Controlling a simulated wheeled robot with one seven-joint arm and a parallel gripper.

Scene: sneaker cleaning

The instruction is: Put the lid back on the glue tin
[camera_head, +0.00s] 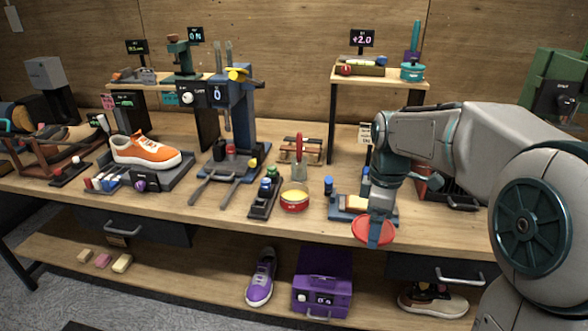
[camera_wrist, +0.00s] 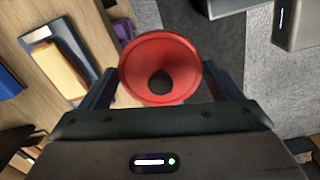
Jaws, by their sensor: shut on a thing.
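The glue tin appears to be the small round red tin with a yellow band (camera_head: 294,203), standing on the bench near its front edge; its top looks pale and uncovered. My gripper (camera_head: 377,236) points down to the right of the tin, near the bench's front edge. It is shut on a round red lid (camera_head: 366,231). In the wrist view the lid (camera_wrist: 160,52) sits between the two fingers of my gripper (camera_wrist: 168,88), with a dark round spot near its middle. The lid and the tin are well apart.
A rack with blue- and green-capped bottles (camera_head: 264,196) stands just left of the tin. A red-handled brush (camera_head: 299,160) rises behind it. A blue tray with a yellow block (camera_head: 352,203) lies between tin and gripper. The bench front before the tin is clear.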

